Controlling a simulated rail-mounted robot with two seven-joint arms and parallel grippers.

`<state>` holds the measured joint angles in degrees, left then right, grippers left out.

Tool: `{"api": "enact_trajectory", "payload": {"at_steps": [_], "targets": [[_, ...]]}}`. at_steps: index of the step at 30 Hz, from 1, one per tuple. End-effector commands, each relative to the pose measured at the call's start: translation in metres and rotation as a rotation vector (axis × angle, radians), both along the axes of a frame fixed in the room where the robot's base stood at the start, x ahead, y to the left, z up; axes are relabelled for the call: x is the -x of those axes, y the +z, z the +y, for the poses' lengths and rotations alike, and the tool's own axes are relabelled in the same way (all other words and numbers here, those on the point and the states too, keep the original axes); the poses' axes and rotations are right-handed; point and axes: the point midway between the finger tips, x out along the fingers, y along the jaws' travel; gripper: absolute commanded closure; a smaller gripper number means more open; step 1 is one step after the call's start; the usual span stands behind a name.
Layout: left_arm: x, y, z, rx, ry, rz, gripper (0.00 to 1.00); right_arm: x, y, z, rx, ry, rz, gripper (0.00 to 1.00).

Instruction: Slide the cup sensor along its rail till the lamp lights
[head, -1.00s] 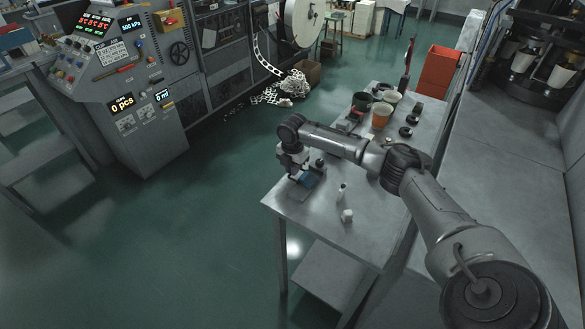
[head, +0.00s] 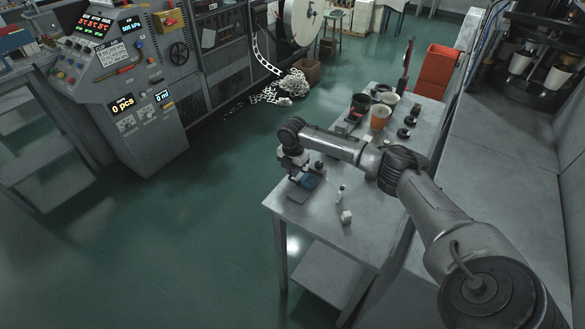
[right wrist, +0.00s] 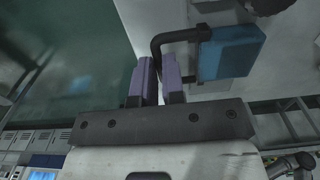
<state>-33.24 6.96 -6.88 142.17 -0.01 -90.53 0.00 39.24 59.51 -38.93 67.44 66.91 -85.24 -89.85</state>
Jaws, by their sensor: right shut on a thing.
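The cup sensor, seen as a blue block (right wrist: 232,48) with a dark bent rod (right wrist: 172,38), shows in the right wrist view. In the head view a small blue piece (head: 309,182) shows beside my right gripper (head: 293,173) at the near left corner of the table. My right gripper (right wrist: 157,80), with purple pads, is shut on the bent rod. The rail is mostly hidden by the gripper and arm, and I cannot make out a lit lamp. My left gripper is not in view.
The steel table (head: 322,215) bears a small white piece (head: 346,217) and a small bottle (head: 340,192) in front of my arm. A control console (head: 120,60) stands at left, across open floor.

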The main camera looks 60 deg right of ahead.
Motion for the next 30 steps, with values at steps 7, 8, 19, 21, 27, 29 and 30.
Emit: {"api": "enact_trajectory", "payload": {"at_steps": [7, 8, 19, 21, 27, 29, 30], "targets": [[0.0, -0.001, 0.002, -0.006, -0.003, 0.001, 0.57, 0.0, 0.0, 0.0, 0.0, 0.004, 0.0, 0.74], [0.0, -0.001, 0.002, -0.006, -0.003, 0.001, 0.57, 0.0, 0.0, 0.0, 0.0, 0.003, 0.0, 0.71], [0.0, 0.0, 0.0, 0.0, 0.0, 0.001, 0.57, 0.0, 0.004, 0.0, 0.0, 0.001, -0.001, 0.65], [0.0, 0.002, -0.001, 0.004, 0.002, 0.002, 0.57, -0.001, 0.01, 0.0, 0.0, 0.001, -0.003, 0.65], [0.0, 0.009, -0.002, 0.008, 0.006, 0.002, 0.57, 0.0, 0.045, -0.001, 0.001, 0.002, -0.003, 0.65], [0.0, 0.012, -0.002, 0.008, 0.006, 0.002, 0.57, 0.0, 0.058, 0.0, 0.001, 0.002, -0.003, 0.65], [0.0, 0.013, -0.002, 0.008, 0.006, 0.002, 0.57, -0.001, 0.066, 0.0, 0.0, 0.002, -0.004, 0.65]]}}
